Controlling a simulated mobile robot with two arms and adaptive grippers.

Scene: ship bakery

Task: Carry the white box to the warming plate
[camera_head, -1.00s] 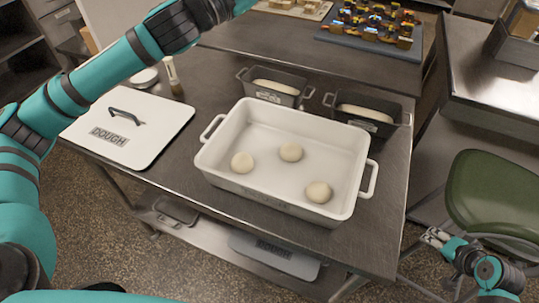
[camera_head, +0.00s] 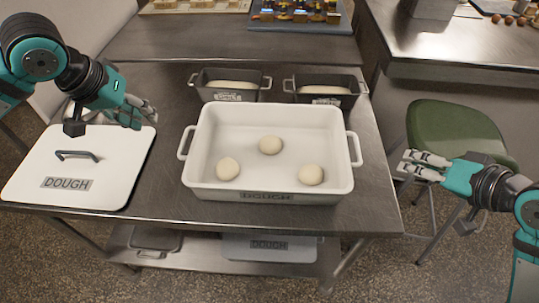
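The white box (camera_head: 268,197), labelled DOUGH, stands on the steel table with three dough balls (camera_head: 270,145) in it. It has a handle at each end, the left handle (camera_head: 184,143) and the right handle (camera_head: 355,149). My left gripper (camera_head: 150,112) is over the white lid, left of the box and apart from it. Its fingers look spread and empty. My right gripper (camera_head: 408,166) is right of the box, beyond the table edge, with its fingers apart and empty. I cannot pick out a warming plate in this view.
The white DOUGH lid (camera_head: 110,180) lies left of the box. Two dark loaf pans (camera_head: 228,95) (camera_head: 324,100) with dough stand close behind it. A green stool (camera_head: 455,130) is at the right. Another lid (camera_head: 270,248) lies on the lower shelf.

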